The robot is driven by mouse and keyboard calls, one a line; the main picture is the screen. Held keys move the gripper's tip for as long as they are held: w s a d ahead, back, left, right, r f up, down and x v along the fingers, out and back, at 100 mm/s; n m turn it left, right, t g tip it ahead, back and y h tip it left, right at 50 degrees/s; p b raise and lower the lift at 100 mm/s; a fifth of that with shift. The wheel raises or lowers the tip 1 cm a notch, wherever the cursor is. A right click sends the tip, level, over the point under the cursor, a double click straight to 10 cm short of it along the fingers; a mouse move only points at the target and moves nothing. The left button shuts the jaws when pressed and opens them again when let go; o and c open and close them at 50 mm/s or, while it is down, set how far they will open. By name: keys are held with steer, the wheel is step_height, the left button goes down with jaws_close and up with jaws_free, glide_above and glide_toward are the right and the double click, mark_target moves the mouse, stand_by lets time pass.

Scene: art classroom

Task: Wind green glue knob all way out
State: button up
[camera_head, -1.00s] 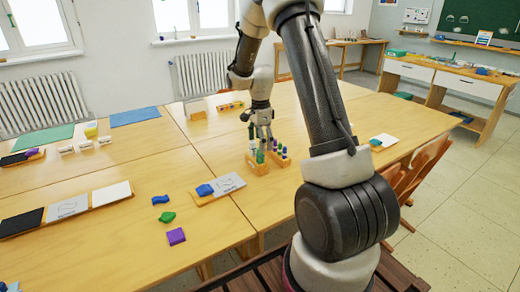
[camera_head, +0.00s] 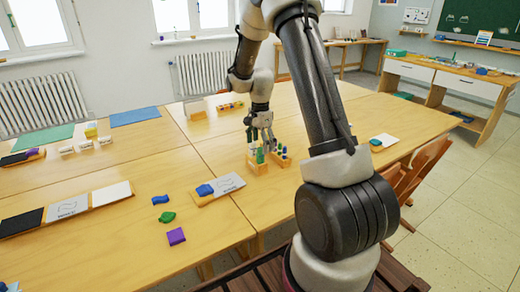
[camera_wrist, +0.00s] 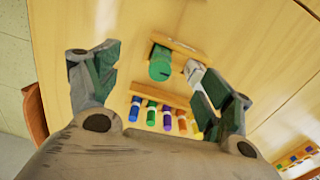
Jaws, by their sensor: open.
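The green glue stick (camera_wrist: 160,68) stands upright in a small wooden holder (camera_wrist: 180,45) in the wrist view, with its round green end facing the camera. It also shows in the head view (camera_head: 260,156), in the holder on the table. My gripper (camera_wrist: 153,66) is open above it, with one finger to the left and one to the right of the green end. The fingers appear apart from it. In the head view my gripper (camera_head: 260,138) points down over the holder. The lower part of the glue stick is hidden from the wrist camera.
A white glue stick (camera_wrist: 194,71) stands in the same holder, close to my right finger. A rack of several coloured markers (camera_wrist: 166,116) stands close by. Blue, green and purple pieces (camera_head: 176,236) lie to the left on the table. A chair (camera_head: 428,165) is at the right edge.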

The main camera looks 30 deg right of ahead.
steer(key=shift+f, duration=0.75)
steer(key=shift+c, duration=0.2)
steer(key=shift+s, duration=0.1)
steer(key=shift+c, duration=1.3)
steer(key=shift+c, duration=0.9)
steer(key=c, duration=1)
steer(key=shift+c, duration=0.3)
